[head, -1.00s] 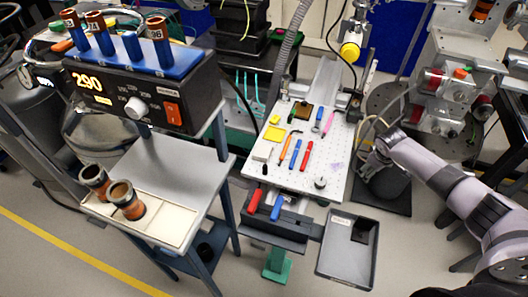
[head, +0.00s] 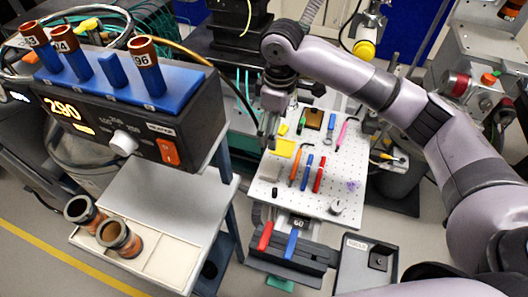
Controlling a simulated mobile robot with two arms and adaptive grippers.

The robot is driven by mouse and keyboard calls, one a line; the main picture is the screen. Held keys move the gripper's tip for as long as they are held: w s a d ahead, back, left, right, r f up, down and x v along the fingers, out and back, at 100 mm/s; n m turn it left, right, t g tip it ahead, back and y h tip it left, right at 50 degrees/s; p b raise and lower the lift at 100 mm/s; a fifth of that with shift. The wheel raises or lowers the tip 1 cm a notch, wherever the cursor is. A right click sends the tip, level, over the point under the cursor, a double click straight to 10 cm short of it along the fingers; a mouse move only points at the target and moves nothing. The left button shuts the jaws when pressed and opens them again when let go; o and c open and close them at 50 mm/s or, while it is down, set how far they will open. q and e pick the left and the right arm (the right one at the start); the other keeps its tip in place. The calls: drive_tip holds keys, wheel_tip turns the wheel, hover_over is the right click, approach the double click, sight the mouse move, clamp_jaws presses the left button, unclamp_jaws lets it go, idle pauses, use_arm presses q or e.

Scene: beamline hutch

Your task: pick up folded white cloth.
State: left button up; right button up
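My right arm reaches in from the right across the white perforated board (head: 325,205). Its gripper (head: 268,142) points down over the board's left edge, beside the yellow square (head: 285,148). The fingers look close together, but whether they are open or shut on something is unclear. I cannot clearly make out the folded white cloth now. A small pale block, possibly the cloth, showed below the yellow square earlier. My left gripper is not in view.
Orange, blue and red tools (head: 319,175) lie mid-board, with a small black item (head: 275,192) to their left. The blue rack (head: 110,75) of tubes on the controller stands at left. A grey tray (head: 365,262) is at lower right.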

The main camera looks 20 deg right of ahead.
drive_tip(key=a, duration=0.1)
drive_tip(key=p, duration=0.2)
hover_over(271, 169)
drive_tip(key=shift+n, duration=0.3)
wheel_tip(271, 169, down, 8)
drive_tip(key=shift+f, duration=0.2)
wheel_tip(271, 169, down, 3)
drive_tip(key=shift+r+p, duration=0.1)
drive_tip(key=shift+p, duration=0.2)
wheel_tip(271, 169, down, 4)
drive_tip(key=shift+w+r+p, duration=0.1)
drive_tip(key=shift+p, duration=0.5)
drive_tip(key=shift+f, duration=0.6)
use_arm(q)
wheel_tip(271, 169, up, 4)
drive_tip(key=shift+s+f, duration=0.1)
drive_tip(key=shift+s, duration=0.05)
use_arm(e)
drive_tip(key=shift+c, duration=0.6)
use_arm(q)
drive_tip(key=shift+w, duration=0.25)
use_arm(e)
drive_tip(key=c, duration=0.9)
